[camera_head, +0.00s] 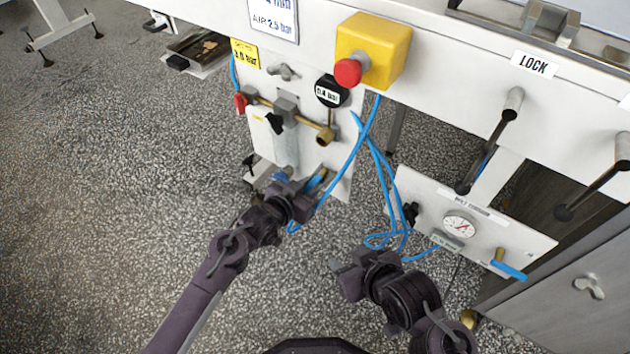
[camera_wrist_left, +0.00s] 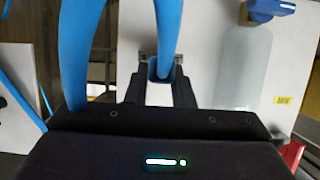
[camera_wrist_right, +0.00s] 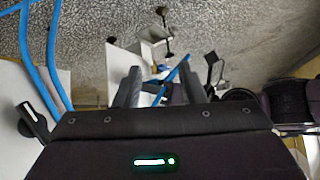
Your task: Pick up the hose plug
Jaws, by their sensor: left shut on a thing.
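The blue hose (camera_head: 355,155) hangs in loops from the machine. It runs down to my left gripper (camera_head: 308,184), which is in front of the lower part of the white valve panel (camera_head: 340,150). In the left wrist view the blue hose end with the plug (camera_wrist_left: 160,69) sits between the fingers of my left gripper (camera_wrist_left: 159,85), shut on it. The plug itself is mostly hidden by the fingers and the hose. My right gripper (camera_head: 346,275) is lower and to the right, below the hose loops. Its fingers (camera_wrist_right: 160,88) stand apart and are empty.
A gauge panel (camera_head: 480,215) with a blue-handled valve (camera_head: 508,270) is at right. The valve panel carries a red knob (camera_head: 241,102), a brass fitting (camera_head: 325,135) and a clear bowl (camera_head: 285,150). A yellow box with a red button (camera_head: 372,50) is above.

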